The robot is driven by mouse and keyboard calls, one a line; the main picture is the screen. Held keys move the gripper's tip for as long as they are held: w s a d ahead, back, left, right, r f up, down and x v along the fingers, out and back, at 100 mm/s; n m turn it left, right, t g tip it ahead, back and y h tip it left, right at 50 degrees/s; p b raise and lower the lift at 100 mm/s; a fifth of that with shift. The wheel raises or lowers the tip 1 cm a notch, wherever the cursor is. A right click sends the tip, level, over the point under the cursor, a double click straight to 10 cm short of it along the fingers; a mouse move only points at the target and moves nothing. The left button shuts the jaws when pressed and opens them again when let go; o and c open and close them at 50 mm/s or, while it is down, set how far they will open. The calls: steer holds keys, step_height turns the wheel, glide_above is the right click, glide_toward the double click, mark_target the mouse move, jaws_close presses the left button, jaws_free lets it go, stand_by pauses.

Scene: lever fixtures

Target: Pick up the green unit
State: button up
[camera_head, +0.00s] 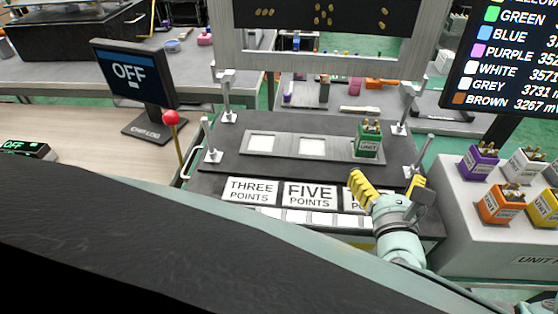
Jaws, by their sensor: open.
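The green unit (368,141) is a small green block with gold prongs on top. It stands upright in the right-hand slot of a grey strip on the dark fixture board (230,140). My gripper (388,185) is open and empty, with yellow fingers. It is in front of the green unit and slightly to its right, apart from it in the picture. My gripper covers part of the right-hand points label.
Two pale empty slots (312,147) lie left of the green unit. Metal posts (402,112) stand around the board. A red-knobbed lever (171,118) and an OFF screen (132,72) are at left. Purple, white, orange and yellow units stand on a grey block (462,225) at right.

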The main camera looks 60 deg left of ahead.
steer(key=p, duration=0.2)
glide_toward(371, 126)
steer(key=x, duration=0.4)
steer(key=shift+w+a+f, duration=0.1)
steer(key=shift+w+f, duration=0.1)
steer(key=shift+w, duration=0.2)
steer(key=shift+s+a+p+x, duration=0.15)
steer(key=shift+p+x, duration=0.25)
steer(key=shift+x, duration=0.9)
steer(key=shift+s+a+p+x, duration=0.1)
steer(key=shift+p+x, duration=0.25)
steer(key=shift+x, duration=1)
steer(key=shift+d+r, duration=0.1)
steer(key=shift+r, duration=0.05)
steer(key=shift+c, duration=0.2)
steer(key=c, duration=1.3)
steer(key=shift+r, duration=0.1)
steer(key=shift+c, duration=0.2)
